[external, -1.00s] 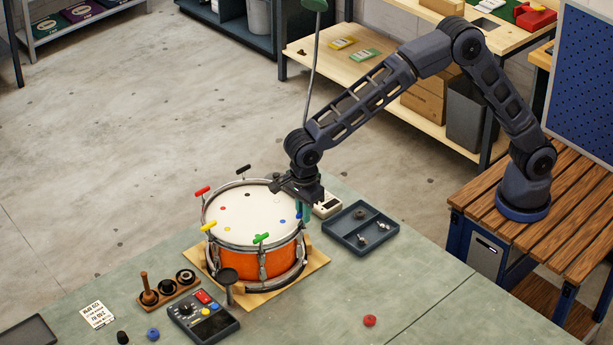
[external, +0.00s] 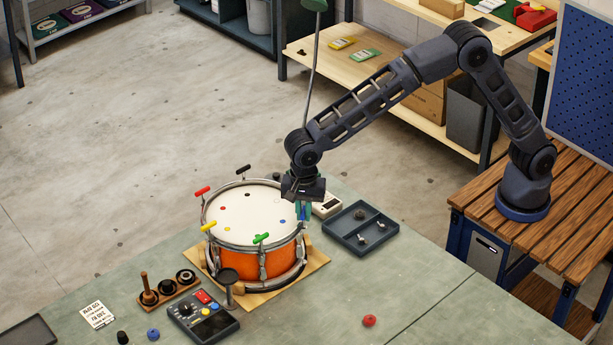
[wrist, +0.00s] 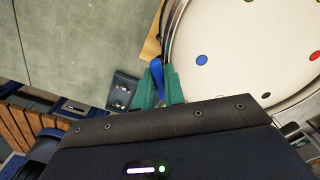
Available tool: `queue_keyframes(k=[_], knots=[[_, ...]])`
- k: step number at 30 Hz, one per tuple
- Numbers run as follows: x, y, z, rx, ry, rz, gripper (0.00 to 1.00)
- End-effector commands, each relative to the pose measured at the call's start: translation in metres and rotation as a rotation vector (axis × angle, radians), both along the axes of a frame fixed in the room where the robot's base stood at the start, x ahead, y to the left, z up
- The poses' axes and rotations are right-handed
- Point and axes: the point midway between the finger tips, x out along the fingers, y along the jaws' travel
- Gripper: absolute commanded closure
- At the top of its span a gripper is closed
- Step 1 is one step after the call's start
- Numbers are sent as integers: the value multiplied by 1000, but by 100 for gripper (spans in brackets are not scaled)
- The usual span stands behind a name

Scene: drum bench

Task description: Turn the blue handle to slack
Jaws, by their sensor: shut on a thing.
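The drum (external: 248,228) is orange with a white head and a metal rim. It stands on a wooden board on the bench. Red, black, yellow and green handles stand around its rim. The blue handle (wrist: 158,78) is at the rim, beside the blue dot on the head. My gripper (wrist: 160,88) has green fingertips, one on each side of the blue handle, shut on it. In the external view my gripper (external: 303,210) points down at the drum's right edge and mostly hides the blue handle.
A dark tray (external: 345,242) with small metal parts lies right of the drum. A white device (external: 326,206) stands just behind my gripper.

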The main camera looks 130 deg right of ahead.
Motion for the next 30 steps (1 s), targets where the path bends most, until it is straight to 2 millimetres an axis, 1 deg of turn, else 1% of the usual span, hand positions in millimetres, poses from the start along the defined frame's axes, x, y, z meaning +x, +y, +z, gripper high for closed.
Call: queue_keyframes(k=[30], knots=[[1,-1,2,-3,-2,965,100]])
